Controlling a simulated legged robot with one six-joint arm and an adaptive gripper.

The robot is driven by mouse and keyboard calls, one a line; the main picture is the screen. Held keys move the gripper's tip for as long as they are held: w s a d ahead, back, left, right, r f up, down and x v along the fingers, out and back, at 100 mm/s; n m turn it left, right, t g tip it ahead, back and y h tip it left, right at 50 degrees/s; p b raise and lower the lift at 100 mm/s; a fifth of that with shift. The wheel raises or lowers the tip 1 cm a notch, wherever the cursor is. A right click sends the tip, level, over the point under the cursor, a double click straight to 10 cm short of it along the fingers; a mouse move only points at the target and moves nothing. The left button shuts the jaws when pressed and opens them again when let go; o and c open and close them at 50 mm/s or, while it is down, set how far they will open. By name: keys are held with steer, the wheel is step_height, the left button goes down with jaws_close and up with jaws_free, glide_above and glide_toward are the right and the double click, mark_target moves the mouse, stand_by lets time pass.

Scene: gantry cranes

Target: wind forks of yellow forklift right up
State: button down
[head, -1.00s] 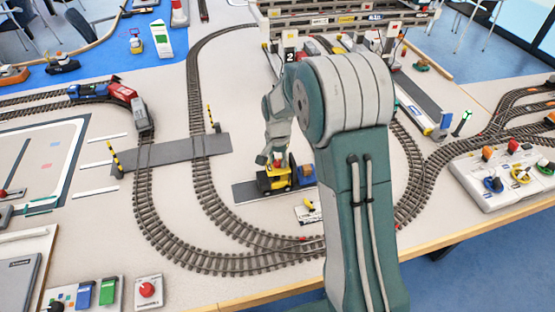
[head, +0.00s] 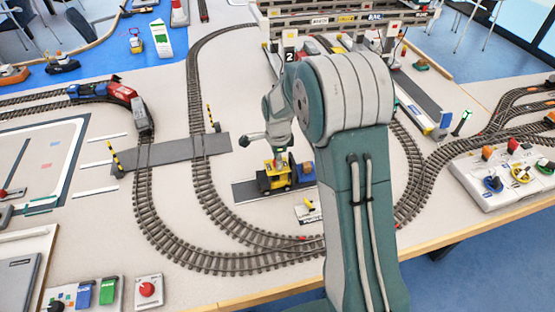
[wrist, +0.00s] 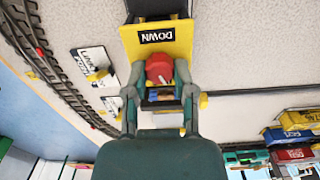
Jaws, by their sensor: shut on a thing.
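The yellow forklift (head: 277,179) stands on a dark grey strip near the middle of the table, inside the curved track. In the wrist view its yellow top plate (wrist: 157,42) bears a DOWN label, upside down in the picture. A red knob (wrist: 158,69) stands by this plate. My gripper (wrist: 160,78) is shut on the red knob, one finger on each side. In the head view my gripper (head: 279,156) is over the top of the forklift, small and partly blocked by my arm. A blue block (head: 306,170) is at the forklift's right. The forks are too small to make out.
Railway track (head: 200,175) curves around the forklift's left and front. A small white sign (head: 308,211) stands just in front. A control box with coloured knobs (head: 510,175) is at the right. A grey crossing plate (head: 175,153) lies to the left.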

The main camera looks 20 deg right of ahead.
steer(key=shift+m, duration=1.9)
steer(key=shift+c, duration=2.2)
jaws_free()
steer(key=shift+w, duration=0.1)
step_height(320, 180, up, 12)
